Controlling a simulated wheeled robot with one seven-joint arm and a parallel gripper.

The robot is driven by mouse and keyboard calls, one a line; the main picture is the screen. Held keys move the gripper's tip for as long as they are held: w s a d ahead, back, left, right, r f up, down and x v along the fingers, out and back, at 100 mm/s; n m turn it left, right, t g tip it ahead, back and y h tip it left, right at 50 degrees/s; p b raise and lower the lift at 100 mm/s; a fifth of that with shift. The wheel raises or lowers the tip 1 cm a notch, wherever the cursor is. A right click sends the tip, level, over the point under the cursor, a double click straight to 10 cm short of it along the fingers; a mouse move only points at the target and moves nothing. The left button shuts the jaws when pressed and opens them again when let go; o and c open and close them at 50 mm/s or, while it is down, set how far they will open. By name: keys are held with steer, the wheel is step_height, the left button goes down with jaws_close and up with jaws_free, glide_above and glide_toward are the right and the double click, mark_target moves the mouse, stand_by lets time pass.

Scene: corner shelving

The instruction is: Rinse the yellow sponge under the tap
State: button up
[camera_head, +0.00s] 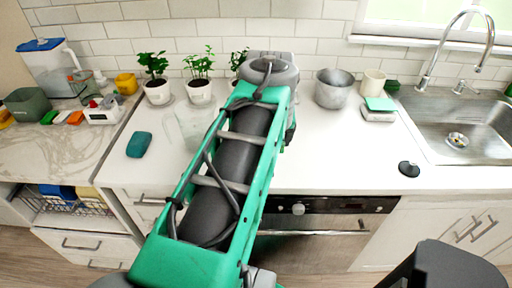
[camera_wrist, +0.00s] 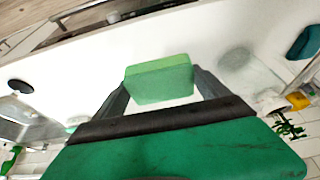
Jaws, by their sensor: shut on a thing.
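My gripper (camera_wrist: 161,84) is shut on a light green, sponge-like block (camera_wrist: 158,79), with one dark finger on each side. The block is held above the white counter. I see no clearly yellow sponge; the held block looks green. In the head view my arm hides the gripper and the block. The silver tap (camera_head: 489,38) arches over the metal sink (camera_head: 432,132) at the right. The sink, with its round drain, also shows at the left of the wrist view (camera_wrist: 20,108).
A teal sponge-like block (camera_head: 139,144) and a clear pitcher (camera_head: 184,133) are on the counter at left. A metal pot (camera_head: 334,88), cream cup (camera_head: 373,82) and small scale (camera_head: 379,115) stand left of the sink. A black disc (camera_head: 408,169) lies near its front-left corner.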

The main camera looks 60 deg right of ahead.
steer(key=w+d+f, duration=0.2)
steer(key=w+f, duration=0.1)
steer(key=w+d+f+p, duration=0.1)
steer(key=w+d+f, duration=0.1)
steer(key=w+f, duration=0.1)
steer(key=w+d+f+p, duration=0.1)
steer(key=w+d+f, duration=0.1)
steer(key=w+f, duration=0.1)
steer(key=shift+w+d, duration=0.3)
steer(key=shift+w, duration=0.4)
steer(key=x, duration=0.2)
steer(key=shift+w+a+f, duration=0.1)
steer(key=shift+a+f, duration=0.1)
steer(key=shift+f, duration=0.7)
steer(key=shift+f, duration=0.2)
steer(key=o, duration=1)
steer(key=shift+o, duration=0.2)
